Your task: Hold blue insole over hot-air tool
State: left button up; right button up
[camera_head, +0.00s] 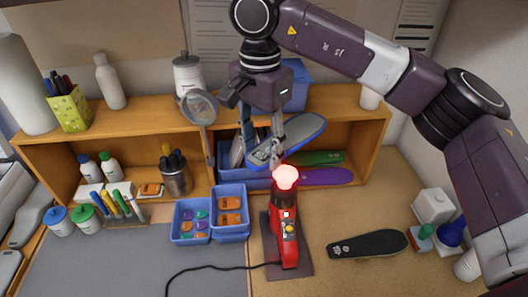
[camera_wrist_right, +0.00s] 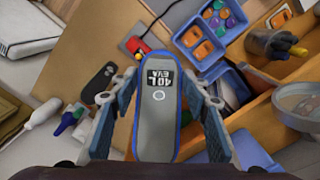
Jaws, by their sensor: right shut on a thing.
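The blue insole (camera_head: 300,134) has a grey face with a blue rim, and its lettered face shows in the right wrist view (camera_wrist_right: 158,122). My right gripper (camera_head: 264,152) points down and is shut on the insole near one end; its fingers flank it in the wrist view (camera_wrist_right: 160,88). The red hot-air tool (camera_head: 287,236) stands upright on a dark base, its tip glowing (camera_head: 286,177). My left gripper is not in view.
A wooden shelf (camera_head: 370,126) stands behind, holding green (camera_head: 318,158) and purple (camera_head: 325,176) insoles. Blue bins (camera_head: 229,232) stand left of the tool, and a black insole (camera_head: 368,244) lies right of it. A round magnifier (camera_head: 199,108) stands left of my gripper. A cable (camera_head: 215,268) crosses the front.

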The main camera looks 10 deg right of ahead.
notch_tip(320, 180, down, 6)
jog(key=b, duration=0.5)
jog(key=shift+w, duration=0.35)
dwell(0.9)
jog(key=s+r+p, duration=0.3)
jog(key=s+r, duration=0.2)
jog(key=r, duration=0.4)
